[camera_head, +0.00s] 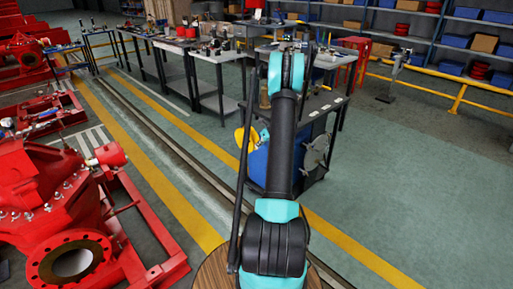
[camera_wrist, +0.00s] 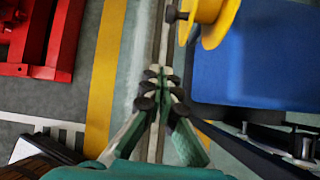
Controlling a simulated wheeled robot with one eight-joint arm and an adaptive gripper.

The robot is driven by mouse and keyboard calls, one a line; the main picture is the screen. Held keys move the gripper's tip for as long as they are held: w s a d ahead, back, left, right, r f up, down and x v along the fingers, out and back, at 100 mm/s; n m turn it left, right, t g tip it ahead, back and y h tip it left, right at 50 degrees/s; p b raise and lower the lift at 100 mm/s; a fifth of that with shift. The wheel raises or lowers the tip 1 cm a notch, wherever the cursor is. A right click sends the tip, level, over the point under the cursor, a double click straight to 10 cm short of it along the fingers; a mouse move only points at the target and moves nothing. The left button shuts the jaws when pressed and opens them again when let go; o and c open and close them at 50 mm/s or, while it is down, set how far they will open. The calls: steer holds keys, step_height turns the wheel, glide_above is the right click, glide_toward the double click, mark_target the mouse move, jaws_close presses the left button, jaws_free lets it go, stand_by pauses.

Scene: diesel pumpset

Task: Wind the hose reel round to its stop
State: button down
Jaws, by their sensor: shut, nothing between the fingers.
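The hose reel (camera_wrist: 212,22) is a yellow spool at the top of the wrist view, cut off by the frame edge. A dark knob (camera_wrist: 176,15) sticks out at its left side, with a pale stem. The reel also shows as a small yellow shape in the head view (camera_head: 242,138), left of my arm. My gripper (camera_wrist: 156,80) is shut and empty, below and left of the reel, apart from the knob. In the head view my arm hides part of the reel area, and I cannot make out the fingertips.
A blue box (camera_wrist: 255,60) stands beside the reel. A dark workbench (camera_head: 325,103) with a grey handwheel (camera_head: 318,150) is behind my arm. Red pump machinery (camera_head: 60,200) fills the left. Open green floor (camera_head: 430,170) lies to the right.

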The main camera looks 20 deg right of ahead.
mark_target(247, 143)
steer(key=x, duration=1)
steer(key=shift+w+r, duration=0.6)
steer(key=shift+r, duration=0.25)
steer(key=shift+w+r, duration=0.6)
steer(key=shift+r, duration=0.25)
steer(key=shift+w+r+g, duration=0.15)
steer(key=shift+r+g, duration=0.3)
steer(key=shift+g, duration=0.05)
steer(key=shift+w+a+r+g+h, duration=0.15)
steer(key=shift+w+r+g+h, duration=0.05)
steer(key=shift+r+g+h, duration=0.2)
steer(key=shift+w+a+r+g+h, duration=0.1)
steer(key=shift+w+r+g+h, duration=0.2)
steer(key=shift+g, duration=0.2)
steer(key=shift+w+a+r, duration=0.2)
steer(key=shift+w+r, duration=0.4)
steer(key=shift+r, duration=0.3)
